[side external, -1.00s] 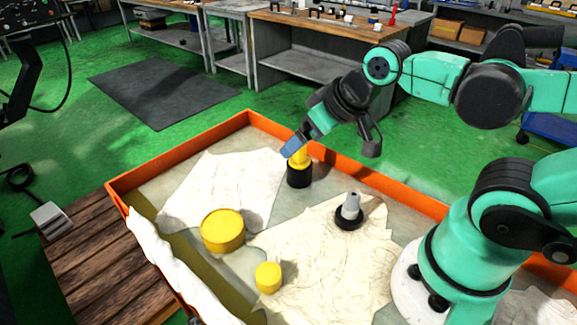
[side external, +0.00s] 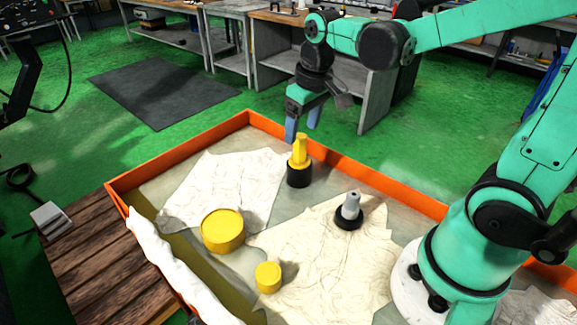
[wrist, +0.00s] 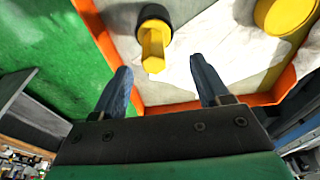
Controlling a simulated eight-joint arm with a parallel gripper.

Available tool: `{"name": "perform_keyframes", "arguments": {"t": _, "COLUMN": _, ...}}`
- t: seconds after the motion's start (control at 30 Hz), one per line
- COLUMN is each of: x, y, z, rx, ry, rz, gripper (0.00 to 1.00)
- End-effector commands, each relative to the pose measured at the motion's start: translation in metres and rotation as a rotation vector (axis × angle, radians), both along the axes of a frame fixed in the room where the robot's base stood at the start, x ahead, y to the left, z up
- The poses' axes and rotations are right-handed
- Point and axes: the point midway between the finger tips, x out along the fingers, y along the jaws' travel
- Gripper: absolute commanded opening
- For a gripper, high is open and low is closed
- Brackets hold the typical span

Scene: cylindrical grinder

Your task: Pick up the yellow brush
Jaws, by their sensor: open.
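The yellow brush (side external: 300,152) stands upright in the orange-rimmed tray (side external: 172,152), near its back edge. Its yellow handle points up and its base is a wide black ring. My gripper (side external: 303,128) is open and empty, with two blue fingers pointing down, and appears above the brush in the side view. In the wrist view the brush (wrist: 154,42) is beyond the fingertips, in line with the gap between them. The gripper (wrist: 163,78) does not touch it there.
A large yellow disc (side external: 222,230), a small yellow cylinder (side external: 268,277) and a grey-topped black-based piece (side external: 350,210) stand in the tray. Pale crumpled cloths (side external: 310,265) cover parts of its floor. The tray's orange wall runs close behind the brush.

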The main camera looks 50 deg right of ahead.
Motion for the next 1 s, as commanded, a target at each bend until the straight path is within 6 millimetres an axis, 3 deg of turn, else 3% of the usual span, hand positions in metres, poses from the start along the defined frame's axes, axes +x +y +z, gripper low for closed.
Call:
{"name": "perform_keyframes", "arguments": {"t": 0.27, "x": 0.007, "y": -0.008, "z": -0.014, "rx": 0.01, "ry": 0.062, "rz": 0.001, "gripper": 0.68}}
{"name": "perform_keyframes", "arguments": {"t": 0.7, "x": 0.012, "y": -0.007, "z": -0.059, "rx": 0.007, "ry": 0.059, "rz": 0.001, "gripper": 0.68}}
{"name": "perform_keyframes", "arguments": {"t": 1.0, "x": 0.012, "y": -0.007, "z": -0.063, "rx": 0.006, "ry": 0.058, "rz": 0.0, "gripper": 0.68}}
